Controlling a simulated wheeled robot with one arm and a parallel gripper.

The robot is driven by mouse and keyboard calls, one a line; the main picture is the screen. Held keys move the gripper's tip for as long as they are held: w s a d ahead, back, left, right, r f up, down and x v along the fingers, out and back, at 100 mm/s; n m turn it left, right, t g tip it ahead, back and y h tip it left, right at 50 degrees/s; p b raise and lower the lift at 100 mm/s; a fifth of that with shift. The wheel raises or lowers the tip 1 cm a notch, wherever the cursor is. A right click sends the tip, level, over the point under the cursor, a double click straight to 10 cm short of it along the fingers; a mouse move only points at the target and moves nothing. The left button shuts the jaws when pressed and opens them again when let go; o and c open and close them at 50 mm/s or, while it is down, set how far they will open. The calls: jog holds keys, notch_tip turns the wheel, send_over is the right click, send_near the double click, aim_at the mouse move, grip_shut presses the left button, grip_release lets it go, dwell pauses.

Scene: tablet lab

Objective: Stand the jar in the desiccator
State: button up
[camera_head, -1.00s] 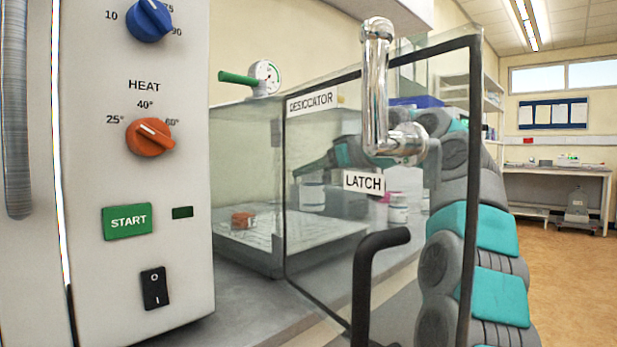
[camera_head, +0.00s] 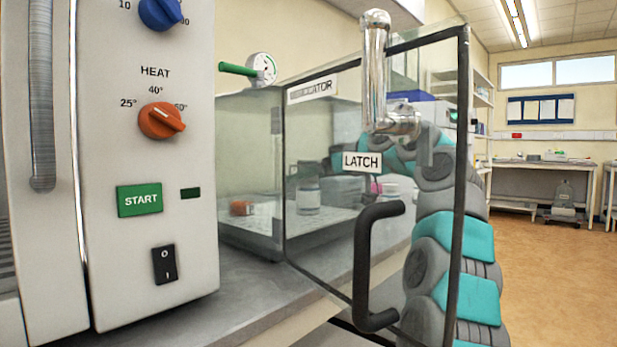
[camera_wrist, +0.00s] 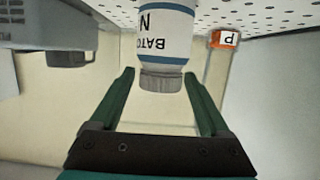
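The jar (camera_wrist: 165,25) is white with a blue-striped label and a grey cap; the wrist view shows it upside down. It stands upright on the perforated plate (camera_wrist: 262,17) inside the desiccator. In the head view the jar (camera_head: 308,196) shows through the glass door. The desiccator's glass door (camera_head: 325,240) is swung open, with a black handle (camera_head: 365,265) and a chrome latch (camera_head: 375,80). My gripper (camera_wrist: 160,76) is open, its green fingers to either side of the cap with small gaps. In the head view my gripper is hard to make out behind the glass.
The oven (camera_head: 140,130) with knobs and a green START button stands at left. My arm passes behind the open door.

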jog(key=shift+o, duration=0.4)
jog(key=shift+r, duration=0.2)
jog(key=v, duration=1.2)
jog(key=shift+b, duration=0.35)
jog(key=shift+c, duration=0.4)
